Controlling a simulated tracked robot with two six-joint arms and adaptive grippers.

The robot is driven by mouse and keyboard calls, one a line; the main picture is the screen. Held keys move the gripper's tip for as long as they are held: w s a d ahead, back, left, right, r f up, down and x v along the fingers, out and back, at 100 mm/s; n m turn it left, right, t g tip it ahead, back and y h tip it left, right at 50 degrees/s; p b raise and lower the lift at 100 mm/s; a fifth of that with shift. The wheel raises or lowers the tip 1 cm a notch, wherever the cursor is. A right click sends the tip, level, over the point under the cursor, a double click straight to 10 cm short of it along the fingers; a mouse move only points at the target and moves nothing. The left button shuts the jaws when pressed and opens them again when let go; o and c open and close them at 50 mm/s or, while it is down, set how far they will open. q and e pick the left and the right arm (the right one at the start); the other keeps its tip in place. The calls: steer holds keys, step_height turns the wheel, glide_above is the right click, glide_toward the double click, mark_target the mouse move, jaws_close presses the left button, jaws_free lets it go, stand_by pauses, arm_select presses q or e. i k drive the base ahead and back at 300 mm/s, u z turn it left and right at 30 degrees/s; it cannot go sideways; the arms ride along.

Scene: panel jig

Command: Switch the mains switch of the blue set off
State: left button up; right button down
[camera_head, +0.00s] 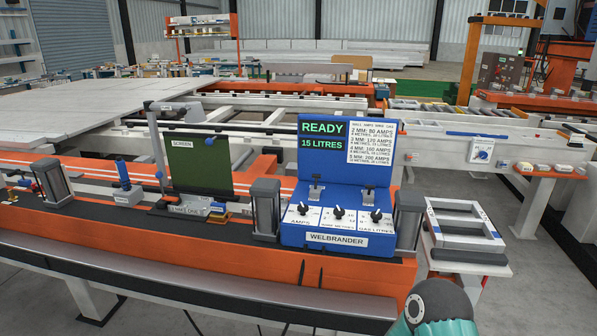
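The blue set (352,256), labelled WELBRANDER, stands on the orange bench. Its upright panel has a dark display (324,135) with green text reading READY and 15 LITRES. A white chart of amps, wire and gas is beside the display. Its lower front has three black knobs on white scales, the left one (303,208) marked AMPS. Two small metal fittings (316,191) sit above the knobs; I cannot tell whether either is the mains switch. A white box with a blue knob (481,152) is on the beam at the right. Neither gripper is in view.
A dark green screen (200,167) stands left of the set. Dark grey posts (265,209) flank the set closely on both sides. Part of my arm shows at bottom right. Floor beyond the stand is clear.

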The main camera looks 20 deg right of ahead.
mark_target(316, 177)
steer(key=u, duration=0.1)
steer(key=i, duration=1)
steer(key=z, duration=0.1)
